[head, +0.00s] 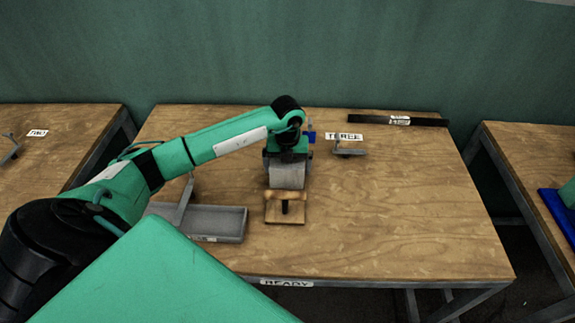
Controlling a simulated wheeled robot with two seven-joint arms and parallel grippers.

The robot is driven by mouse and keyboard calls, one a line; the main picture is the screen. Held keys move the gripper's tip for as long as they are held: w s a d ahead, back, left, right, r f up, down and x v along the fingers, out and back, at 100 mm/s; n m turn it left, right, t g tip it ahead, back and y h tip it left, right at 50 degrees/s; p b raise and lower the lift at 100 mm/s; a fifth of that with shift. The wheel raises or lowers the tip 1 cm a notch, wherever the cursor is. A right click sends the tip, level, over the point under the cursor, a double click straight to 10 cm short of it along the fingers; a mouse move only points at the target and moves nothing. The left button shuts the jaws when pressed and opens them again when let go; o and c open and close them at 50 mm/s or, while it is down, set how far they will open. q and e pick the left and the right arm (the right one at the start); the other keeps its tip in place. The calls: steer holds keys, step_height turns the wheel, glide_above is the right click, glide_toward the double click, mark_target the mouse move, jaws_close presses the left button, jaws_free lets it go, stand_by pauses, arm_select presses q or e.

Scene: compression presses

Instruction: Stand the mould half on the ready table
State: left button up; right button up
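My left gripper (287,153) reaches in from the left and points down over the middle of the ready table (400,220). A grey block (287,177) shows directly at its lower end and looks like the mould half, but I cannot tell it surely from the gripper's own body. The fingers are hidden, so their opening does not show. Just below the block is a small wooden piece (286,218) with a dark upright part in its middle. I cannot tell whether block and wood touch. My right gripper is not in view.
A grey tray (235,225) lies left of the wooden piece, partly behind my arm. A small bracket (350,151) stands by the "THREE" label (344,136). A black bar (370,118) lies at the back right. The table's right part is clear.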

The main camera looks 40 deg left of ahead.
arm_select(q)
step_height(320, 180, up, 11)
steer(key=b, duration=0.3)
steer(key=shift+r, duration=0.65)
